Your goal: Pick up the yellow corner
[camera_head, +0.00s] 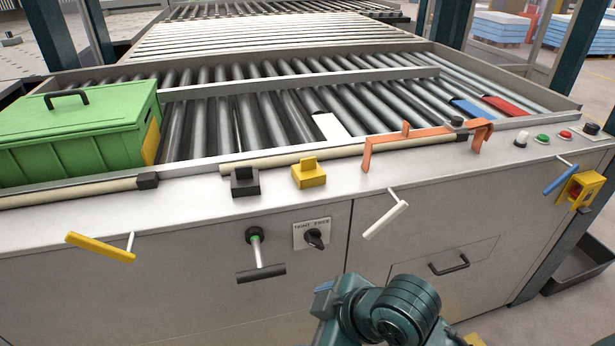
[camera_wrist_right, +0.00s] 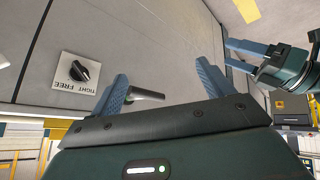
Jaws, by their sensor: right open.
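A small yellow block with a raised tab (camera_head: 309,175) sits on the grey ledge at the front of the roller table, right of a similar dark block (camera_head: 244,182). It does not show in the right wrist view. My right gripper, low at the bottom centre of the head view, is mostly hidden there. In the right wrist view my right gripper (camera_wrist_right: 163,85) is open and empty, below the ledge and apart from the yellow block. My left gripper (camera_wrist_right: 226,54) shows at the right of that view, its fingers apart and nothing between them.
A green lidded box (camera_head: 78,135) with a yellow corner patch stands at left. An orange bracket (camera_head: 420,135) lies right of the yellow block. Handles stick out below the ledge: yellow (camera_head: 100,247), black (camera_head: 261,273) and white (camera_head: 385,220). A TIGHT FREE knob (camera_head: 315,238) is on the panel.

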